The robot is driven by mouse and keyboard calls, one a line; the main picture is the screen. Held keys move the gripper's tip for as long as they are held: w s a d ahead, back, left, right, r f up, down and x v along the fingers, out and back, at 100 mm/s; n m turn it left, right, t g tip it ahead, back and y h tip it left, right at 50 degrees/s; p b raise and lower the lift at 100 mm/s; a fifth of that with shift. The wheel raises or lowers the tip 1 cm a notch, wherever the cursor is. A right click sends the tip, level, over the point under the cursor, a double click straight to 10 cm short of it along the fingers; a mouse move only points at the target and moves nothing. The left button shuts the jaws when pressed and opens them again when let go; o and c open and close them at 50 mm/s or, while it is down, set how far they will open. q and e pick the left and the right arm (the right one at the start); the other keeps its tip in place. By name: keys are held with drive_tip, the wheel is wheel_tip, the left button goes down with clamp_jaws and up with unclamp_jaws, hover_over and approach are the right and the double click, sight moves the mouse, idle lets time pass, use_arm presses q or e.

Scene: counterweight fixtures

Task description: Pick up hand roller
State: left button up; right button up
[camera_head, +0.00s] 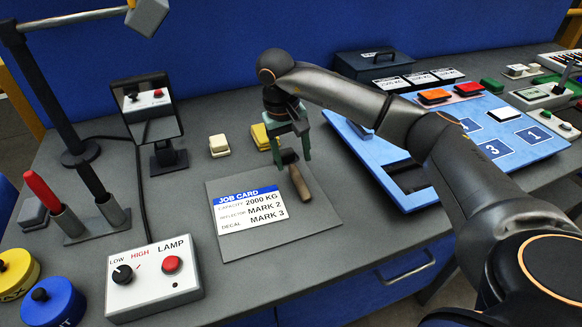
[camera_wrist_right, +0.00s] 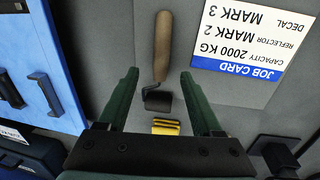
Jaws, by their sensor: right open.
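The hand roller has a wooden handle (camera_head: 300,183) and a dark roller head, and lies on the grey counter beside the job card. In the right wrist view its handle (camera_wrist_right: 162,45) points away and its dark head (camera_wrist_right: 157,100) sits between the lines of my fingers. My right gripper (camera_head: 292,160) is open and empty, pointing down over the roller; its green fingers (camera_wrist_right: 159,77) show on either side of it. Whether the fingers are at the roller's height I cannot tell. My left gripper is not in view.
The job card (camera_head: 250,213) lies just left of the roller. Yellow blocks (camera_head: 264,137) and a cream block (camera_head: 219,146) sit behind. A blue tray (camera_head: 400,197) is to the right; a lamp switch box (camera_head: 150,279) and mirror (camera_head: 147,107) stand left.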

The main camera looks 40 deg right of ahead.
sight(296, 174)
drive_tip(key=f, duration=0.5)
drive_tip(key=shift+s+d+p, duration=0.25)
drive_tip(key=shift+s+p, duration=0.05)
drive_tip(key=shift+p, duration=0.05)
clamp_jaws()
idle(0.3)
